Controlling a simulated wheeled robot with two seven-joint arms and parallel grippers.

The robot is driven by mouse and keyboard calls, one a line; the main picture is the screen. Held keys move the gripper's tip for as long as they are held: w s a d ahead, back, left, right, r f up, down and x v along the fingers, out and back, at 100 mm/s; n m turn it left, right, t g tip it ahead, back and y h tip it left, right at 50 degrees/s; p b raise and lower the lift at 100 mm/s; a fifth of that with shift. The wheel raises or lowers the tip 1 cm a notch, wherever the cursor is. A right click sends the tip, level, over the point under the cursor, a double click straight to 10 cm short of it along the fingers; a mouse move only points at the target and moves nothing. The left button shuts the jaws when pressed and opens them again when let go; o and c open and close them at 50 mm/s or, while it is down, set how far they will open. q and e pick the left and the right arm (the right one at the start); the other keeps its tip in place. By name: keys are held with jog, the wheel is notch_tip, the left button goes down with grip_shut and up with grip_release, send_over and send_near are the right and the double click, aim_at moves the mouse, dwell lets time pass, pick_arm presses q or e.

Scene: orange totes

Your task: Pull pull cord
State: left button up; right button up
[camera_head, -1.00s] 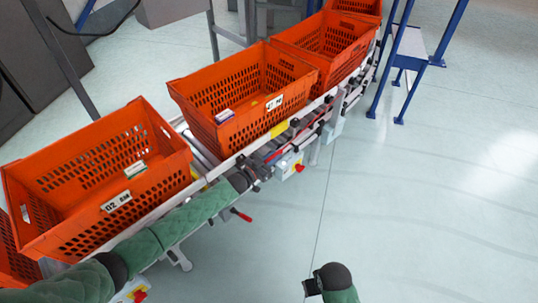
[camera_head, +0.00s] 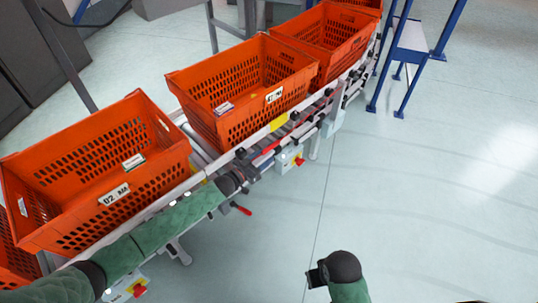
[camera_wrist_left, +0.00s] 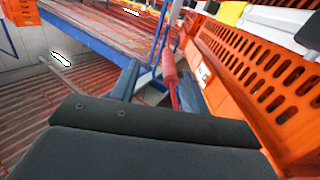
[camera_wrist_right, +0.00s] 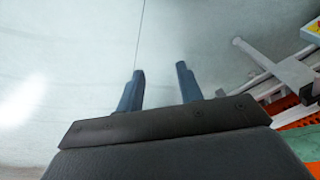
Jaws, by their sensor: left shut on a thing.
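The red pull cord (camera_head: 269,148) runs along the side of the conveyor; it also shows as a red length between the fingers in the left wrist view (camera_wrist_left: 169,70). My left gripper (camera_head: 252,166) reaches along the conveyor's near side and is shut on the cord. In the left wrist view the blue fingers of my left gripper (camera_wrist_left: 160,84) stand on either side of the red length. The exact contact is small and partly hidden in the head view. My right gripper (camera_wrist_right: 160,75) is open and empty, over bare floor; in the head view it shows only partly at the bottom (camera_head: 317,276).
Orange totes (camera_head: 245,60) stand in a row on the conveyor, close beside my left arm. A control box with a red button (camera_head: 288,158) and a red-tipped handle (camera_head: 240,208) are on the near side. A blue-legged frame (camera_head: 408,55) stands upper right. Floor at right is clear.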

jog(key=shift+s+r, duration=0.15)
jog(key=shift+r, duration=0.4)
jog(key=shift+s+r, duration=0.15)
jog(key=shift+r, duration=0.4)
